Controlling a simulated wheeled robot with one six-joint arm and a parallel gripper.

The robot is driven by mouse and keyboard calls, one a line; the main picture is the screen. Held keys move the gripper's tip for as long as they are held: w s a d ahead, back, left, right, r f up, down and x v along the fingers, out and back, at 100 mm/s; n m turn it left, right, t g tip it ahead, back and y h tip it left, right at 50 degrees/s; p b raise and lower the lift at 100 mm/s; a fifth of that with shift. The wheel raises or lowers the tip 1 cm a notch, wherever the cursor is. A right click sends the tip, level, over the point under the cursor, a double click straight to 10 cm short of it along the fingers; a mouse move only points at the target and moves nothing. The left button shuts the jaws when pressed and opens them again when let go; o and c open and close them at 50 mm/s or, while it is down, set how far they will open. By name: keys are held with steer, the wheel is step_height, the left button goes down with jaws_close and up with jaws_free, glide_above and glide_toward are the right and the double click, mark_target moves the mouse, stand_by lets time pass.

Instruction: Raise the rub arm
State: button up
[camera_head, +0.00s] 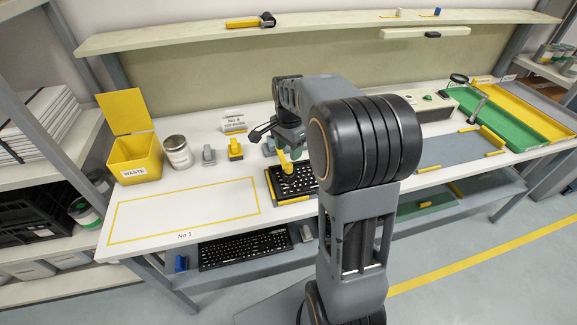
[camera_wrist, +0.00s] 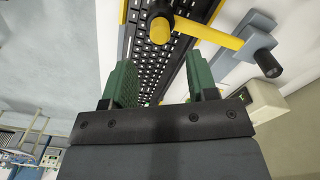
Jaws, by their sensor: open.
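The rub arm (camera_wrist: 212,34) is a yellow bar in the wrist view. It has a dark round end over a black keyboard (camera_wrist: 150,62) and a black knob (camera_wrist: 268,64) at its other end, by a grey-blue block. In the head view, a short yellow piece of the rub arm (camera_head: 284,161) shows over the keyboard (camera_head: 296,180), low rather than upright. My gripper (camera_wrist: 163,78) is open, its two green fingers apart with nothing between them. The fingers point toward the keyboard and rub arm. In the head view my arm hides part of the fixture.
A yellow waste bin (camera_head: 136,158) and a metal can (camera_head: 178,152) stand at the left of the white bench. Grey and yellow small stands (camera_head: 235,150) sit left of the fixture. A green tray (camera_head: 500,118) lies right. The yellow-outlined area (camera_head: 185,210) is clear.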

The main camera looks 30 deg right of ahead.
mark_target(289, 165)
step_height(289, 165, down, 8)
steer(key=shift+r, duration=0.2)
stand_by(0.3)
jaws_close()
stand_by(0.4)
